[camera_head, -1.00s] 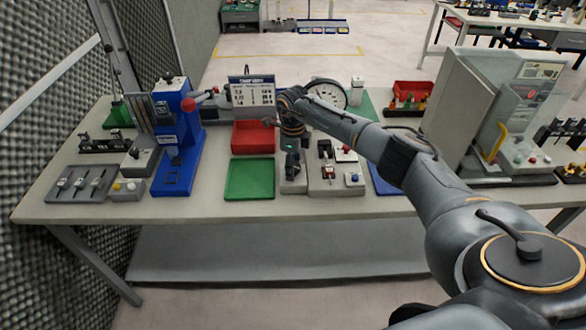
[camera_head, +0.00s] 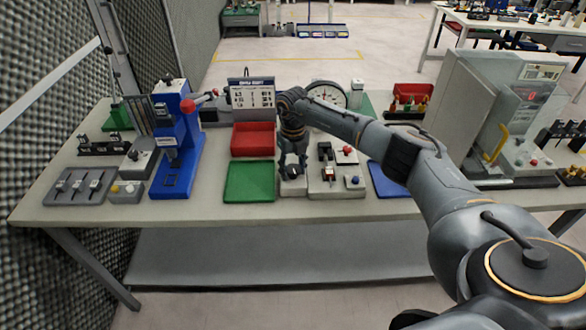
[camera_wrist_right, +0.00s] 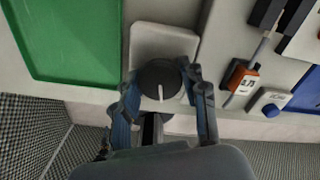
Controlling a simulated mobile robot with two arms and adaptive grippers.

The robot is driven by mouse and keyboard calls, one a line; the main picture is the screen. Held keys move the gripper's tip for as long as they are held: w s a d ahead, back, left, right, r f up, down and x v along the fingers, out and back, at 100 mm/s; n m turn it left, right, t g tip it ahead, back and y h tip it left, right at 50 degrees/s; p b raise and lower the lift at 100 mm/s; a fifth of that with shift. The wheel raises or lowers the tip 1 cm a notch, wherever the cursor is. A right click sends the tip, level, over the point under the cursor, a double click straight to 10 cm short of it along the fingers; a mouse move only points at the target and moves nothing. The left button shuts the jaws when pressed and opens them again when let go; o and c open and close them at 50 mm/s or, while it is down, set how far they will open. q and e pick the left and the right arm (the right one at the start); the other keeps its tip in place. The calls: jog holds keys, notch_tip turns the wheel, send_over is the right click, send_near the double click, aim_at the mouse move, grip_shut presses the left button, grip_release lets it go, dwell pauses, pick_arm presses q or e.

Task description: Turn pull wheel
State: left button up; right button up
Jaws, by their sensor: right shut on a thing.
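The pull wheel is a dark round knob (camera_wrist_right: 160,80) with a white pointer line, on a pale grey base plate (camera_wrist_right: 163,38) in the right wrist view. My right gripper (camera_wrist_right: 160,92) is shut on the knob, one finger on each side of it. In the head view my right gripper (camera_head: 292,165) points down over the base, beside the green tray, and hides most of the knob. My left gripper is not in view.
A green tray (camera_head: 250,182) lies just left of the base, with a red bin (camera_head: 253,139) behind it. A panel with switches (camera_head: 336,188) stands close on the right. A blue press (camera_head: 175,140) is further left. The table's front edge is near.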

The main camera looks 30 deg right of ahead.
aim_at(293, 168)
jog(key=shift+m, duration=0.4)
jog(key=o, duration=1.2)
jog(key=shift+c, duration=0.2)
notch_tip(293, 168, up, 12)
